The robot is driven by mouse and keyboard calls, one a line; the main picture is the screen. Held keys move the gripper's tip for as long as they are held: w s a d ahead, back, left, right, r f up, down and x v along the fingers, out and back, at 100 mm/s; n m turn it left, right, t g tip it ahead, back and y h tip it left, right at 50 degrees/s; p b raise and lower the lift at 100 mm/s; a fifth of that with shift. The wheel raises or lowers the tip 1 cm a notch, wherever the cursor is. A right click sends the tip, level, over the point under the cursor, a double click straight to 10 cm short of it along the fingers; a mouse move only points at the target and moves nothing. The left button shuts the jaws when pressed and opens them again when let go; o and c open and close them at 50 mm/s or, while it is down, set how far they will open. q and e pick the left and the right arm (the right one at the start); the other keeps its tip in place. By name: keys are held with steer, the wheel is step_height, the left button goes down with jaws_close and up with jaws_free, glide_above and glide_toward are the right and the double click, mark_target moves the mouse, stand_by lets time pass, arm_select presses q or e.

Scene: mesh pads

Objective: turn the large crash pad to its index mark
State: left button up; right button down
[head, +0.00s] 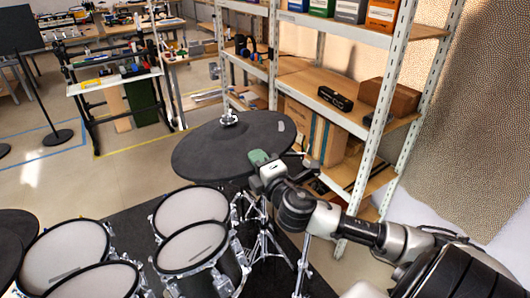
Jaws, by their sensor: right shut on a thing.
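The large crash pad (205,150) is a dark, round cymbal pad on a chrome stand, with a silver wing-nut top at its far middle. A small grey mark (281,127) shows near its right edge. My right gripper (256,160) is at the pad's near right rim, shut on that edge. The gripper hides the part of the rim it holds. My left gripper is not in view.
Mesh drum pads (192,212) stand below and left of the crash pad, with another dark cymbal pad (12,235) at the left edge. A metal shelf (378,120) stands close behind on the right. Open floor lies at the far left.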

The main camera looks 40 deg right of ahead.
mark_target(240, 175)
steer(key=a+m+h, duration=0.2)
steer(key=h, duration=0.1)
steer(key=shift+w+a+f+g+b, duration=0.1)
steer(key=shift+w+a+g+b, duration=0.2)
steer(key=shift+w+a+b, duration=0.05)
steer(key=shift+w+a+m+g+h+b, duration=0.15)
steer(key=shift+w+a+m+h+b, duration=0.1)
steer(key=shift+a+h, duration=0.35)
steer(key=shift+w+a+m+g+h+b, duration=0.15)
steer(key=shift+a+m+h, duration=0.15)
steer(key=shift+h, duration=0.5)
